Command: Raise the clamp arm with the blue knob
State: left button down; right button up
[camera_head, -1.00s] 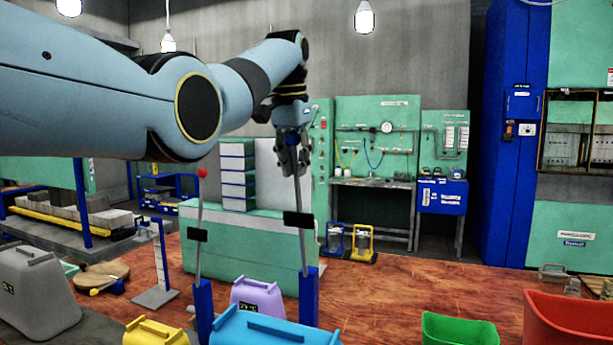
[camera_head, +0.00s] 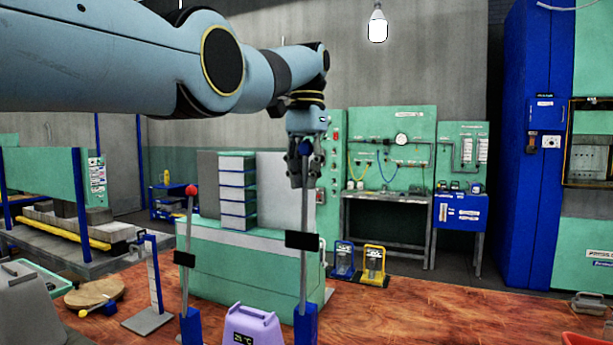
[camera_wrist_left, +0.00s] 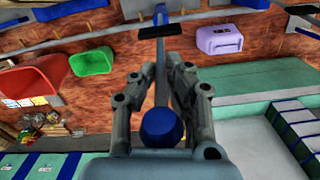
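The clamp arm with the blue knob (camera_head: 306,147) is a thin grey rod with a black block (camera_head: 302,240), standing nearly upright from a blue post (camera_head: 305,325). My left gripper (camera_head: 298,172) is at its upper end. In the left wrist view the blue knob (camera_wrist_left: 160,127) sits between the fingers near the palm, and the fingertips (camera_wrist_left: 160,72) close in on the rod just past it. A second clamp arm with a red knob (camera_head: 191,190) stands upright to the left, apart from the gripper. My right gripper is not in view.
A green cabinet (camera_head: 250,265) stands behind the arms. The left wrist view shows a red bin (camera_wrist_left: 30,85) and a green bin (camera_wrist_left: 92,60).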

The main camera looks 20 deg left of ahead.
pick_arm(q)
jog(key=c, duration=1.4)
grip_release()
jog(key=shift+s+d+f, duration=0.1)
jog(key=shift+f, duration=0.05)
jog(key=shift+a, duration=0.35)
jog(key=shift+d, duration=0.2)
